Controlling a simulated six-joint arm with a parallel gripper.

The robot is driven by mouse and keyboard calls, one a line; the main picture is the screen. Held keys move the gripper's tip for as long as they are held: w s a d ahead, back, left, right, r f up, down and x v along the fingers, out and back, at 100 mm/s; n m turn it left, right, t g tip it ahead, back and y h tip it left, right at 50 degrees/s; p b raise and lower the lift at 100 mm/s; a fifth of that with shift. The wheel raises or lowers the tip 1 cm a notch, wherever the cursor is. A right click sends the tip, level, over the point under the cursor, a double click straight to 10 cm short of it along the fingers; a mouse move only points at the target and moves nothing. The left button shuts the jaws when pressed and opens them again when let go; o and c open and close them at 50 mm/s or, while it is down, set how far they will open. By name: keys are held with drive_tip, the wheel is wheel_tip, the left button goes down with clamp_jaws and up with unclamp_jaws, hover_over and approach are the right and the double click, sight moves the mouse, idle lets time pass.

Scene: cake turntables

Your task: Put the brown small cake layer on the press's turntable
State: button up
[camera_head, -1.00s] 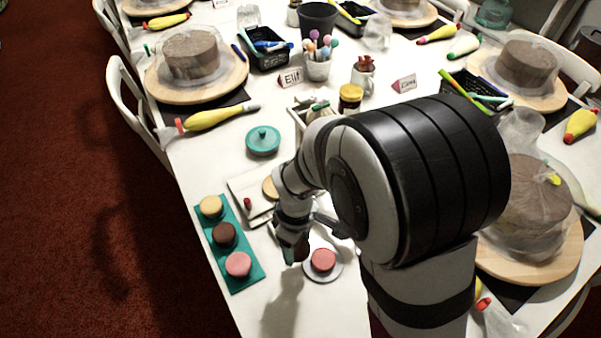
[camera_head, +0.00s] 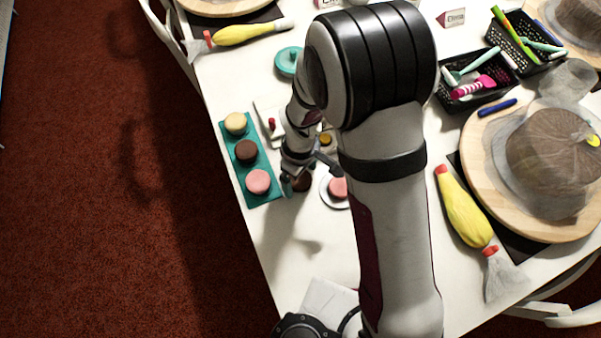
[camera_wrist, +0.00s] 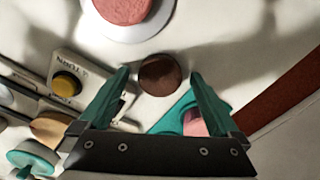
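A small brown cake layer (camera_head: 302,184) sits on the white table between the teal tray and a white plate, beside my gripper. It also shows in the wrist view (camera_wrist: 160,74). My gripper (camera_head: 290,189) has its teal fingers spread (camera_wrist: 160,78), with a gap on each side of the brown layer, which lies between the fingertips in that picture. Whether the tips are level with it or above it, I cannot tell. A pale wooden disc (camera_wrist: 50,126), perhaps the press's turntable, shows beside a white box with a yellow button (camera_wrist: 67,84). My arm hides most of that area in the head view.
The teal tray (camera_head: 264,191) holds yellow, brown and pink layers. A pink layer (camera_head: 338,187) rests on the white plate (camera_head: 328,198). A teal lidded round (camera_head: 288,61) stands farther back. Bare table lies in front of my gripper.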

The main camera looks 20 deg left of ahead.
sight(300, 179)
wheel_tip(300, 179, up, 12)
drive_tip(key=s+d+r+m, duration=0.4)
drive_tip(key=d+m, duration=0.3)
drive_tip(key=d, duration=0.1)
drive_tip(key=s+d+r+m+y, duration=0.1)
drive_tip(key=s+d+r+m, duration=0.3)
drive_tip(key=d+m, duration=0.4)
drive_tip(key=shift+d+r, duration=0.4)
drive_tip(key=shift+r, duration=0.15)
drive_tip(key=s+m, duration=0.1)
drive_tip(key=m, duration=0.1)
drive_tip(key=s+d+m, duration=0.1)
drive_tip(key=s, duration=0.1)
drive_tip(key=s+d+m, duration=0.1)
drive_tip(key=s+m, duration=0.1)
drive_tip(key=shift+r+m+y, duration=0.15)
drive_tip(key=shift+m+y, duration=0.15)
drive_tip(key=shift+y, duration=0.1)
drive_tip(key=shift+c, duration=1.1)
